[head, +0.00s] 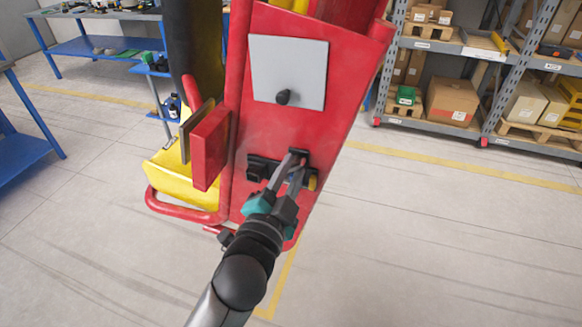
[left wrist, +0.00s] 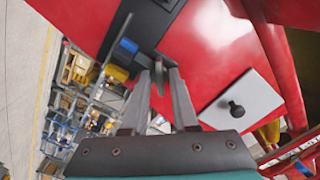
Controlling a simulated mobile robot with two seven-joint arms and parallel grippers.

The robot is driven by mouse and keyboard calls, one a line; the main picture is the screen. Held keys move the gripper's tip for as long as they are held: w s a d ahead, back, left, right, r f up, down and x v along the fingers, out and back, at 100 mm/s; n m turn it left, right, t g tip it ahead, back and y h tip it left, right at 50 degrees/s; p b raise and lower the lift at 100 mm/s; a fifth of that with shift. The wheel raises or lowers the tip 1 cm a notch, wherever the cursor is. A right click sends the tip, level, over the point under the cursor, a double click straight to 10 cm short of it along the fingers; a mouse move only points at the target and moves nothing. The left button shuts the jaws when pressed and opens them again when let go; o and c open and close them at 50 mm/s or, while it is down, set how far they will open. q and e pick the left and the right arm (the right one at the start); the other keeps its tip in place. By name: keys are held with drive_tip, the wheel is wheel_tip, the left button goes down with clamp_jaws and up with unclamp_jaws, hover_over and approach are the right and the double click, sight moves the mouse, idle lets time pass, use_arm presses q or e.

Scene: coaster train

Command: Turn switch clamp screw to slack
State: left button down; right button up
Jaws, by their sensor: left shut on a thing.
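My left gripper (head: 296,164) reaches the lower red panel of the coaster car (head: 275,128). Its fingers are shut on a small dark grey part, which I take to be the switch clamp screw; the fingers mostly hide it. In the left wrist view the fingertips (left wrist: 160,74) meet this clamp screw (left wrist: 149,58) beside a black switch block (left wrist: 136,24). A blue part (left wrist: 127,46) and a yellow part (left wrist: 117,72) sit close to the fingertips. I cannot tell how far the screw is turned. My right gripper is not in view.
A light grey plate (head: 305,65) with a black knob (head: 283,97) is above the gripper. A red box (head: 210,146) and a yellow footwell (head: 170,180) stick out at left. Shelves (head: 470,50) stand back right. The floor (head: 440,240) at right is clear.

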use_arm(q)
drive_tip(key=n+p, duration=0.1)
drive_tip(key=n, duration=0.3)
drive_tip(key=shift+r+p, duration=0.1)
drive_tip(key=shift+p, duration=0.25)
drive_tip(key=n+p, duration=0.2)
drive_tip(key=n, duration=0.1)
drive_tip(key=n+p, duration=0.2)
drive_tip(key=n, duration=0.2)
drive_tip(key=n+p, duration=0.2)
drive_tip(key=n, duration=0.1)
drive_tip(key=shift+n, duration=0.4)
drive_tip(key=n+p, duration=0.1)
drive_tip(key=n, duration=0.1)
drive_tip(key=shift+n+p, duration=0.3)
drive_tip(key=n, duration=0.2)
drive_tip(key=shift+n+p, duration=0.4)
drive_tip(key=n, duration=0.2)
drive_tip(key=shift+n, duration=1.9)
